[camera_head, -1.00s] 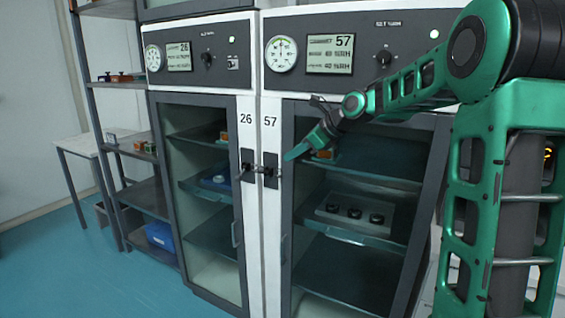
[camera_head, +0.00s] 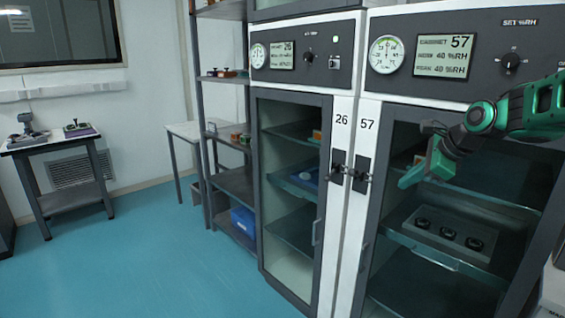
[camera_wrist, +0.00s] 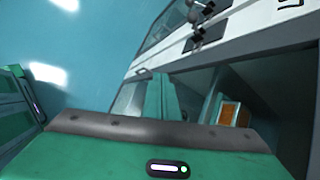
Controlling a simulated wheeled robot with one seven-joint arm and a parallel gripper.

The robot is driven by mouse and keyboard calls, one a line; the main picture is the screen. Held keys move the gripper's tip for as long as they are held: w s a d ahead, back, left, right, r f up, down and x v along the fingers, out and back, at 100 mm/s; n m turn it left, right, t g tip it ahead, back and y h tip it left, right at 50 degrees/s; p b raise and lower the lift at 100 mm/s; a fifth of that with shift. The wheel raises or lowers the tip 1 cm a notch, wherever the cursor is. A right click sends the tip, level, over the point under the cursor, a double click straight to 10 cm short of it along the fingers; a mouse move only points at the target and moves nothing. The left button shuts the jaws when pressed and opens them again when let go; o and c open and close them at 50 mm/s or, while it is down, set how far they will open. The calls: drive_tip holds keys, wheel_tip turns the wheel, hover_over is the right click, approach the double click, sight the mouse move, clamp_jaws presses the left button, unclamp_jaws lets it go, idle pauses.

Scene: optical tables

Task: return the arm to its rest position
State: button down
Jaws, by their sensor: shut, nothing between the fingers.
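My arm (camera_head: 530,108) reaches in from the right edge of the head view, in front of cabinet 57. My gripper (camera_head: 408,180) is at its end, a green tip pointing down and left in front of the cabinet's glass door. It is shut and holds nothing. In the wrist view the green gripper finger (camera_wrist: 160,98) stands beyond the green wrist housing, with the cabinet front behind it.
Cabinet 57 (camera_head: 366,200) and cabinet 26 (camera_head: 340,105) stand side by side, with latches (camera_head: 362,172) between their doors. An open shelf (camera_head: 235,185) and a small table (camera_head: 60,145) are to the left. The blue floor (camera_head: 140,240) there is clear.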

drive_tip(key=s+d+f+n+g+h, duration=0.1)
drive_tip(key=s+f+n, duration=0.3)
drive_tip(key=s, duration=0.9)
drive_tip(key=s+d+f+n+g+h, duration=0.1)
drive_tip(key=s+d+f+n+g, duration=0.1)
drive_tip(key=s+n, duration=0.5)
drive_tip(key=s+d+f+n+g+h, duration=0.1)
drive_tip(key=s+f+n+g, duration=0.3)
drive_tip(key=s, duration=1.5)
wheel_tip(320, 180, down, 2)
drive_tip(key=shift+d+f+n, duration=0.15)
drive_tip(key=shift+d+n, duration=0.5)
drive_tip(key=shift+n, duration=0.05)
drive_tip(key=shift+w+f, duration=0.25)
drive_tip(key=shift+w, duration=0.3)
drive_tip(key=c, duration=2.4)
unclamp_jaws()
drive_tip(key=shift+c, duration=0.2)
